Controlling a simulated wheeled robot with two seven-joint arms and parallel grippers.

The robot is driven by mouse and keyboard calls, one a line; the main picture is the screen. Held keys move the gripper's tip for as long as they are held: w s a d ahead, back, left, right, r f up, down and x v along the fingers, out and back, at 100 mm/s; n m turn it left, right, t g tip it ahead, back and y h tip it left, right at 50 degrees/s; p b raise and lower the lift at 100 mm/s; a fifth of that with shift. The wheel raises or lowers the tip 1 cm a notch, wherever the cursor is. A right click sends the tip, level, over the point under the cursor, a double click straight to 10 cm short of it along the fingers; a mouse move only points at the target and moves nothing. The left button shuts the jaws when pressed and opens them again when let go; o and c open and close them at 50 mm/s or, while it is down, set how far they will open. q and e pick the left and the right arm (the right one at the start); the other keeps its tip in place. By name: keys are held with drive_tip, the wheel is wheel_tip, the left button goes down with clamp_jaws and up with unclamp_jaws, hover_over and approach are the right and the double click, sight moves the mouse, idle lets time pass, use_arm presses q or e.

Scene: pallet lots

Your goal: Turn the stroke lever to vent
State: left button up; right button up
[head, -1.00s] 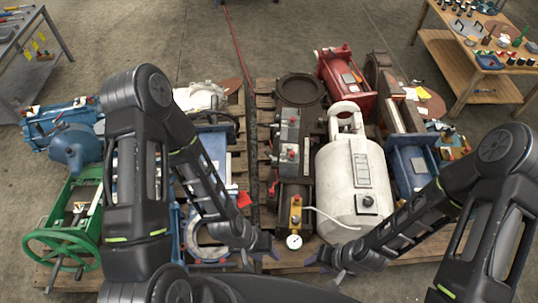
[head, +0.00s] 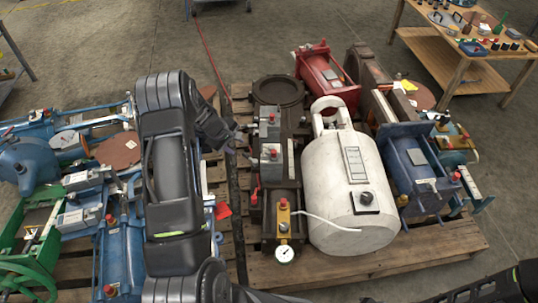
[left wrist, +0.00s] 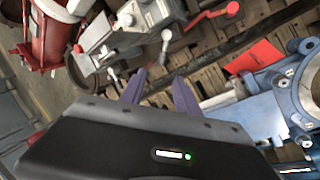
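My left gripper (head: 234,142) reaches over the dark pump unit on the right pallet, close to the left of its two grey boxes (head: 270,126). In the left wrist view its purple fingers (left wrist: 158,88) are apart with nothing between them. A grey box (left wrist: 138,22) with pale-knobbed levers (left wrist: 165,36) lies just beyond the fingertips. A red-handled lever (left wrist: 212,15) stands to its right; it also shows low on the unit's left side (head: 254,196). No vent marking is readable, so I cannot tell which is the stroke lever. My right gripper is out of view.
A white tank (head: 345,185) stands right of the unit. A yellow block (head: 284,215) with a dial gauge (head: 285,254) is at its front. A red tag (head: 223,210) lies by the left pallet. A wooden bench (head: 455,65) stands at back right.

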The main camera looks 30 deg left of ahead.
sight(245, 155)
use_arm(q)
drive_tip(key=shift+s+d+h, duration=0.15)
drive_tip(key=shift+d+h, duration=0.15)
drive_tip(key=shift+d, duration=0.2)
drive_tip(key=shift+f, duration=0.1)
drive_tip(key=shift+b+x, duration=0.85)
drive_tip(key=shift+x, duration=3.1)
drive_tip(key=shift+s, duration=0.1)
clamp_jaws()
